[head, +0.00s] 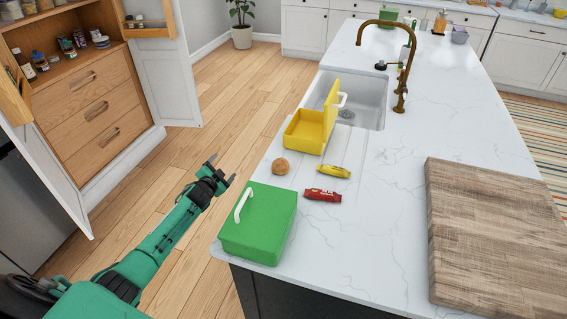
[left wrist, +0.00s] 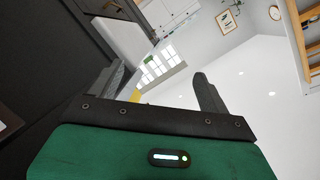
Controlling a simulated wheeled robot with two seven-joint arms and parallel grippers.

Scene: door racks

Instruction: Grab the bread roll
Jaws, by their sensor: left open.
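A small round brown bread roll (head: 280,166) rests on the white countertop near its left edge, between the open yellow lunch box (head: 306,128) and the closed green lunch box (head: 259,224). My left gripper (head: 222,171) is open and empty, out over the floor to the left of the counter edge, apart from the roll. In the left wrist view its two fingers (left wrist: 158,88) stand apart with nothing between them. The roll cannot be made out in that view. My right gripper is not in view.
A yellow packet (head: 334,171) and a red packet (head: 322,195) lie right of the roll. A sink (head: 358,101) with a bronze faucet (head: 402,75) is behind. A wooden board (head: 495,235) lies at right. An open cabinet (head: 90,90) stands at left.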

